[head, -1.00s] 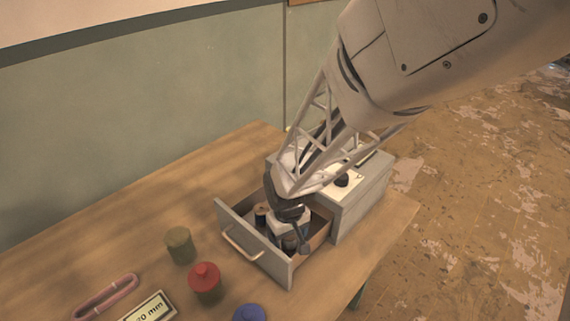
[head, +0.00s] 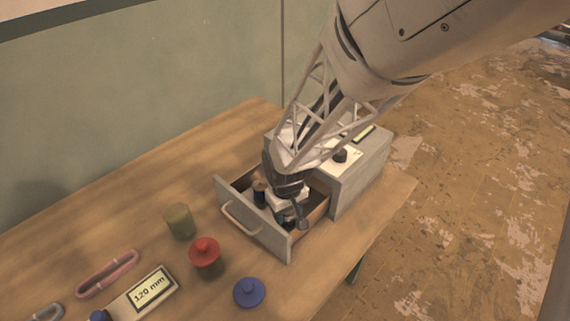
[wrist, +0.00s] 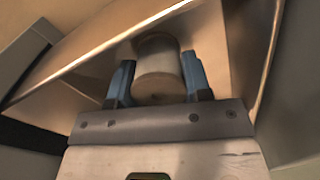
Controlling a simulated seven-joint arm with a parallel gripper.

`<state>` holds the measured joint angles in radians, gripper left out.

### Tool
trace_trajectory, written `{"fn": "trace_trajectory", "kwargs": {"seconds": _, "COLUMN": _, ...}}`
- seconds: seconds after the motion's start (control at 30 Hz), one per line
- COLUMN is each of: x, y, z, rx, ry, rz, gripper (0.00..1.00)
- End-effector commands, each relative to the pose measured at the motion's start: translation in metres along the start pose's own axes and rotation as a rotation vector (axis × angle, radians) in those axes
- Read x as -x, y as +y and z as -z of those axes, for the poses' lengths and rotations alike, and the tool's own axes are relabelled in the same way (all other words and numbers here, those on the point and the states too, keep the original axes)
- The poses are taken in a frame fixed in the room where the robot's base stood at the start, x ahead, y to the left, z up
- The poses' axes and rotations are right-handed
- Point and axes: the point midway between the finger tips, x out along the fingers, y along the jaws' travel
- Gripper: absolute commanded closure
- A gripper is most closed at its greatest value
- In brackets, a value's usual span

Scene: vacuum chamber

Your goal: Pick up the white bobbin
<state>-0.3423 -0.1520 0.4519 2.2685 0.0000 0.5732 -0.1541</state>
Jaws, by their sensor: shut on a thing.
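The white bobbin (wrist: 158,70) shows in the wrist view as a pale, dull cylinder between the blue fingers of my gripper (wrist: 157,76). The fingers are shut on its two sides. In the head view my gripper (head: 290,212) reaches down into the open drawer (head: 262,224), near its front. The bobbin cannot be made out clearly there, hidden by the gripper. I cannot tell whether the bobbin touches the drawer floor.
A dark bobbin (head: 260,191) stands in the drawer, left of my gripper. The cabinet (head: 362,185) is behind. On the table are an olive cylinder (head: 179,222), a red knobbed piece (head: 204,252), a blue one (head: 249,292), a pink loop (head: 108,274) and a "120 mm" display (head: 150,288).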

Motion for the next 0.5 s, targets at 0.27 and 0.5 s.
{"fn": "trace_trajectory", "kwargs": {"seconds": 0.27, "x": 0.002, "y": 0.000, "z": 0.000, "rx": 0.000, "ry": 0.000, "rz": 0.000, "gripper": 0.78}}
{"fn": "trace_trajectory", "kwargs": {"seconds": 0.5, "x": 0.017, "y": 0.000, "z": 0.001, "rx": 0.000, "ry": 0.002, "rz": 0.000, "gripper": 0.78}}
